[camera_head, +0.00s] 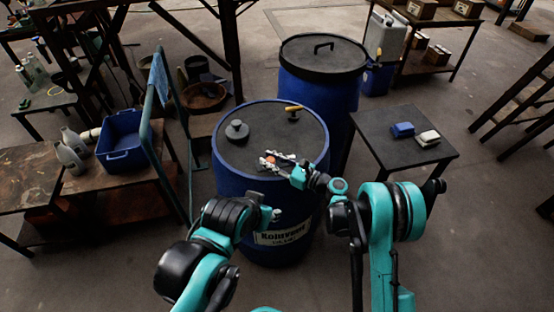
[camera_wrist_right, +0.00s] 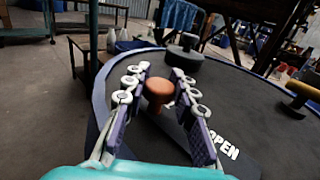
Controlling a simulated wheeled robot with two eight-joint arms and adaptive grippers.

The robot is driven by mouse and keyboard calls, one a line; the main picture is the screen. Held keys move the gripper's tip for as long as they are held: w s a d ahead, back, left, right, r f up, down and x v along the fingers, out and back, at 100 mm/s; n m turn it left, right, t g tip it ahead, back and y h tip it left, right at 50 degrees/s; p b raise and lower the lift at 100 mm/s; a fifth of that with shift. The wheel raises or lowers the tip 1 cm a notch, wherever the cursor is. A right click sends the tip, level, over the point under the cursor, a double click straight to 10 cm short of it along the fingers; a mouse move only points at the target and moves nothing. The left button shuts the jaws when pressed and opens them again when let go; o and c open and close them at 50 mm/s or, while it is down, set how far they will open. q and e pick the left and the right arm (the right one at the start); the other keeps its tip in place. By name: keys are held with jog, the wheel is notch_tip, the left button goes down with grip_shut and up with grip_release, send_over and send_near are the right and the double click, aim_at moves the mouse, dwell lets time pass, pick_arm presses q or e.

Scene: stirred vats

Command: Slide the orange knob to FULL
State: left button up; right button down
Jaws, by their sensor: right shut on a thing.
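The orange knob (camera_head: 270,159) is on the dark lid of the near blue vat (camera_head: 240,185), at the side close to me. In the right wrist view the orange knob (camera_wrist_right: 158,88) has a round top and stands between my two finger chains. My right gripper (camera_head: 276,161) is shut on it, low over the lid; in the right wrist view the gripper (camera_wrist_right: 158,98) has a finger on each side of the knob. I see no FULL label.
A dark grey knob (camera_head: 237,131) and a yellow-handled fitting (camera_head: 293,110) stand on the same lid. A second lidded vat (camera_head: 320,85) is behind. A small table (camera_head: 405,155) is right, a workbench with a blue bin (camera_head: 122,140) left.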

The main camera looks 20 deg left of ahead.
jog(key=shift+s+a, duration=0.1)
jog(key=shift+s, duration=0.05)
jog(key=c, duration=1.2)
grip_release()
jog(key=shift+s+a, duration=0.1)
jog(key=d, duration=0.4)
jog(key=s+d, duration=0.1)
jog(key=d, duration=0.3)
jog(key=s+d, duration=0.1)
jog(key=d, duration=0.3)
